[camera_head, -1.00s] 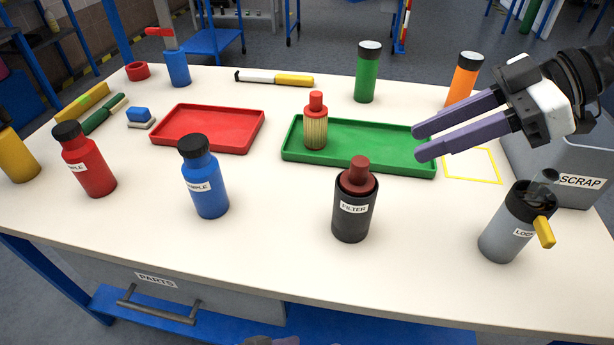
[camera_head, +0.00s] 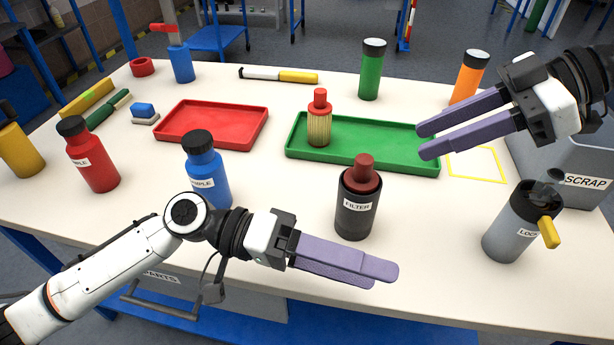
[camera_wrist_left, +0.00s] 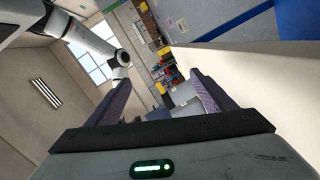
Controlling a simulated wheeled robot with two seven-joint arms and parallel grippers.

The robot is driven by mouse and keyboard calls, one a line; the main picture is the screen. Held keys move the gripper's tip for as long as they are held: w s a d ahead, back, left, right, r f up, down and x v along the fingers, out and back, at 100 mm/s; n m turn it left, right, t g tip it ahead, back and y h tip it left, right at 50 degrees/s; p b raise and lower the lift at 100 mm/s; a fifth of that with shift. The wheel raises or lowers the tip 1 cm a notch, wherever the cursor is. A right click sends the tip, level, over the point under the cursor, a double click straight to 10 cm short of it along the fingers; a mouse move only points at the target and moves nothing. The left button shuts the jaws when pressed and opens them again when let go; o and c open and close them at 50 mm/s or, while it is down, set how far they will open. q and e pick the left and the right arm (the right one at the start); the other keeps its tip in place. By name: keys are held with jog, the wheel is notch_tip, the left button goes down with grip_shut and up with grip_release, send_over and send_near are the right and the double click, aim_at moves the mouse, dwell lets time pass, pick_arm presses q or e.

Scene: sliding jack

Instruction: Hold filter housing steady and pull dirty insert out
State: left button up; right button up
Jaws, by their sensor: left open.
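The dark filter housing (camera_head: 355,222), labelled FILTER, stands upright on the table. A dull red insert (camera_head: 364,170) with a knob top sits in its mouth. My left gripper (camera_head: 378,272) is in front of the housing, apart from it, open and empty; its fingers also show in the left wrist view (camera_wrist_left: 160,95), where the housing is not seen. My right gripper (camera_head: 428,140) is open and empty above the right end of the green tray, up and to the right of the housing. A pleated insert with a red cap (camera_head: 319,120) stands in the green tray (camera_head: 400,160).
A red tray (camera_head: 215,124) lies empty at left. A blue bottle (camera_head: 205,165) stands behind my left arm. A grey canister with a yellow lever (camera_head: 508,232) stands right of the housing. A grey SCRAP bin (camera_head: 580,165) is at far right. A yellow outlined square (camera_head: 478,165) is bare.

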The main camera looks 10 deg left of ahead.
pick_arm(q)
jog(key=w+a+r+m+t+y, duration=0.2)
jog(key=w+a+r+m+t, duration=0.25)
jog(key=w+r, duration=0.2)
jog(key=m+t+y, duration=0.2)
jog(key=m+t, duration=0.1)
jog(key=m, duration=0.1)
send_near(362, 186)
jog(key=w+f, duration=0.2)
jog(key=x, duration=1)
jog(key=shift+w+d, duration=0.1)
jog(key=shift+d, duration=0.05)
jog(key=c, duration=1.2)
